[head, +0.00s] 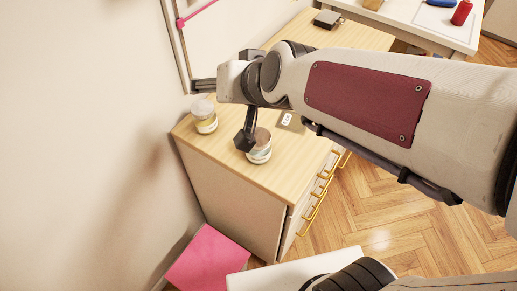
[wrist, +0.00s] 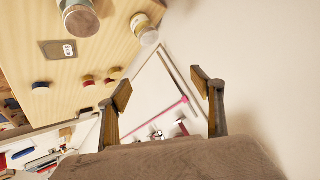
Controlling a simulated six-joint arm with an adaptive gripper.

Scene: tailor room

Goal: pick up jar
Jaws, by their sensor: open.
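Two jars stand upright on the wooden top of a drawer cabinet. The nearer jar (head: 260,152) has a brownish lid and a pale banded body. The other jar (head: 205,120), with a pale lid, stands at the left back edge. My gripper (head: 245,138) shows beside the nearer jar and overlaps its left edge in the head view; I cannot tell whether they touch. In the wrist view the open fingers (wrist: 162,88) have nothing between them. Both jars show there at the top, one brown-topped (wrist: 79,20) and one pale (wrist: 144,30), away from the fingers.
The cabinet top (head: 235,160) also bears a small tag or card (head: 289,121) and a dark box (head: 327,19). Several small spools show in the wrist view (wrist: 88,80). A wall rises at the left. A pink box (head: 208,262) lies on the floor.

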